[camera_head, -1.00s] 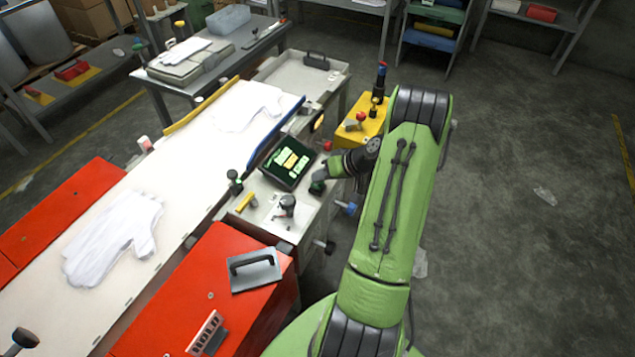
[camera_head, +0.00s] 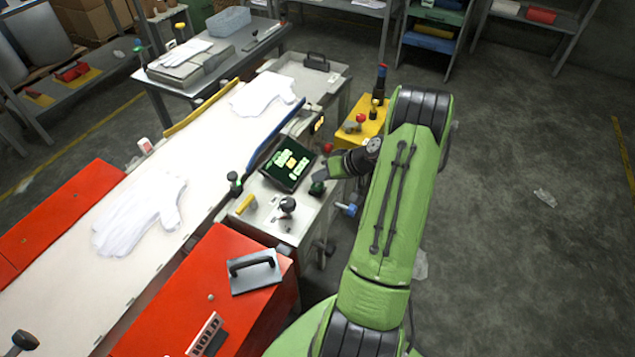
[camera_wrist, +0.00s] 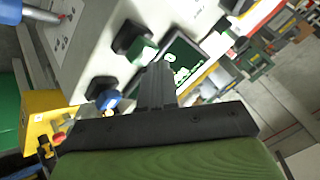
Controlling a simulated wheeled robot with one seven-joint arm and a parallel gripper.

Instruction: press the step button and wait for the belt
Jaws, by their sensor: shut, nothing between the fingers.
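The belt (camera_head: 95,290) runs from the lower left to the upper middle, with a near white glove (camera_head: 140,217) and a far white glove (camera_head: 262,93) lying flat on it. A green button (camera_head: 317,188) in a black housing sits at the console's right edge; it also shows in the wrist view (camera_wrist: 143,52). I cannot read a label on it. My gripper (camera_head: 322,172) is shut and empty, close beside this green button. In the wrist view my closed fingers (camera_wrist: 156,75) are just right of it; I cannot tell whether they touch.
The grey console (camera_head: 268,217) carries a dark screen (camera_head: 287,164) with green and yellow marks, a black knob (camera_head: 287,205) and a yellow handle (camera_head: 245,204). A blue knob (camera_head: 347,209) sticks out from its side. A yellow box (camera_head: 370,120) stands behind.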

